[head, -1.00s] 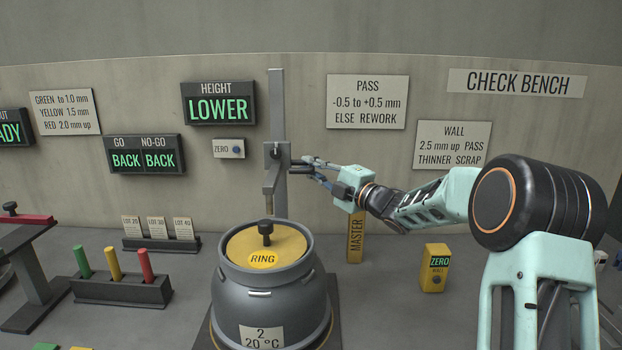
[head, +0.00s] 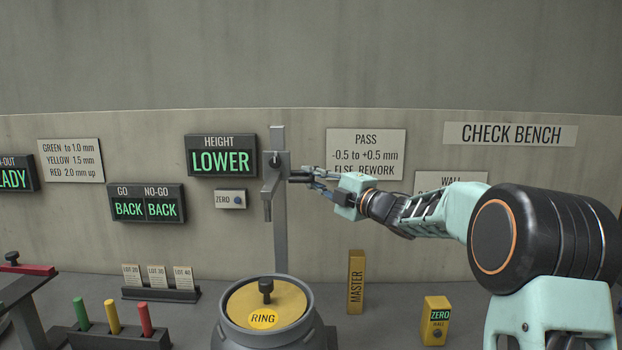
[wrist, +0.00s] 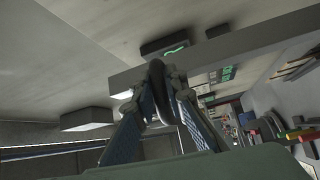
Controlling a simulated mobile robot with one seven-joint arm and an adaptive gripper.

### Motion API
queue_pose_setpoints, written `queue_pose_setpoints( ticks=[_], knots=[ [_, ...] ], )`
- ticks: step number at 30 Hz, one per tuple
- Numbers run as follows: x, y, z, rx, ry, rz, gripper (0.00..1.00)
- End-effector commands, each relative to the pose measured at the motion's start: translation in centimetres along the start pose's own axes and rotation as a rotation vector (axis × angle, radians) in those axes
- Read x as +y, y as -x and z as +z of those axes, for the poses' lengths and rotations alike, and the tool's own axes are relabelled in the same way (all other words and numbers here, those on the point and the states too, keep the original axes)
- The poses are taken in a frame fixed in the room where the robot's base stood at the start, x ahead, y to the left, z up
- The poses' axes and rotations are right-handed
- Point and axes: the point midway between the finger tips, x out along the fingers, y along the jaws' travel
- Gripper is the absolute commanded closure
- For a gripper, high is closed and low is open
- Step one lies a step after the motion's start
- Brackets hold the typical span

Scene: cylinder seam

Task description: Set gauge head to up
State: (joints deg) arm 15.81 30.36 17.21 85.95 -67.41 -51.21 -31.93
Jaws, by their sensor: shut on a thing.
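The gauge head (head: 272,180) is a grey block with a thin probe pointing down, mounted on a tall grey upright post (head: 280,235). It is high on the post, and its probe tip hangs clear above the yellow ring lid (head: 243,304) on the grey pot. My gripper (head: 300,176) reaches in from the right at the head's side and is shut on a part of it. In the wrist view my gripper's fingers (wrist: 168,90) close around a dark rounded piece in front of the post. The exact part gripped is partly hidden by the fingers.
The height display (head: 221,156) left of the post reads LOWER, with a zero button plate (head: 231,199) below it. The grey pot (head: 308,335) stands under the head. A yellow master block (head: 356,281) and a yellow zero box (head: 436,320) stand to the right.

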Motion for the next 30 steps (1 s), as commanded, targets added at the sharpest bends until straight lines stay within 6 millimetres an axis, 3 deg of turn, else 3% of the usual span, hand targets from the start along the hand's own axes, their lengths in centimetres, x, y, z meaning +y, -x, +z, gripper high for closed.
queue_pose_setpoints(
  ticks=[1,5,19,23,30],
  knots=[
    [1.2,-0.1,-0.2,0.003,0.007,0.019,0.86],
    [1.2,-0.1,-0.2,0.003,0.007,0.018,0.72],
    [0.6,0.5,0.0,0.000,0.005,0.009,0.71],
    [0.6,2.3,0.0,-0.002,0.006,0.008,0.71],
    [0.6,7.5,0.0,-0.001,0.006,0.010,0.71]
  ],
)
